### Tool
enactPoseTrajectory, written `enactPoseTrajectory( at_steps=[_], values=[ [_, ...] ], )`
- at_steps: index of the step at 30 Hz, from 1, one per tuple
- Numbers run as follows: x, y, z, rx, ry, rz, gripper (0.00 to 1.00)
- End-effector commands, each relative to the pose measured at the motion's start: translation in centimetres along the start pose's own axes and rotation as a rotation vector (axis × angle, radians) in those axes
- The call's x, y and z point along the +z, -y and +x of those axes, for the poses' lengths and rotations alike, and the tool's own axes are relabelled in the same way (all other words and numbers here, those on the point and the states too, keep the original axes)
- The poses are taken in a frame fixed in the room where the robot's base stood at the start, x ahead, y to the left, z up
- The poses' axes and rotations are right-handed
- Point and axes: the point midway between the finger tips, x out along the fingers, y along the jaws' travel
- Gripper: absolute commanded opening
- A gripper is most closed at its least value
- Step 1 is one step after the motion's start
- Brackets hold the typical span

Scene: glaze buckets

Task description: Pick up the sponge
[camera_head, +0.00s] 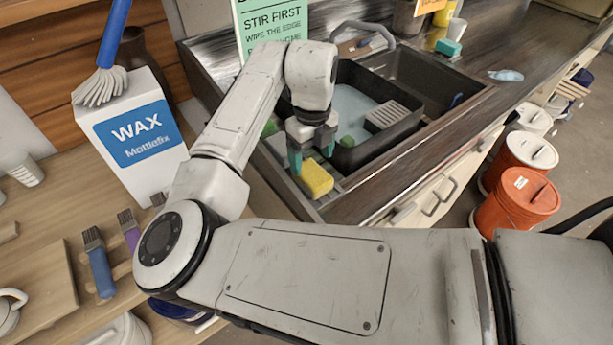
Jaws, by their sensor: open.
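A yellow sponge (316,178) lies on the ridged ledge at the front left of the sink, beside the dark basin. My gripper (311,164) points down just above and behind the sponge, with its teal fingertips open. One fingertip is at the left of the sponge and the other is near its far right corner. I cannot tell whether they touch it. Green objects (347,141) show next to the gripper, partly hidden by it.
A dark basin (350,158) with pale liquid and a grey ribbed block (392,115) stands close to the right of the gripper. A wax box (130,130) and brushes (98,262) are at left. Orange buckets (517,203) stand on the floor at right.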

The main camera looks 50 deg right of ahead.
Motion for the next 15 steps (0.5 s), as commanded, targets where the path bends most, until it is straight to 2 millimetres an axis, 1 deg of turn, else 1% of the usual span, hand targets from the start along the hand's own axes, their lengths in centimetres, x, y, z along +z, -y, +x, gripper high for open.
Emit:
enactPoseTrajectory(
  at_steps=[3, 8, 15],
  values=[
    [-0.1, 0.0, 1.0, -0.001, -0.002, 0.000, 0.79],
    [-0.1, 0.0, 2.0, 0.000, -0.001, -0.001, 0.79],
    [-0.2, -0.1, 5.5, -0.001, -0.002, -0.002, 0.79]
  ],
)
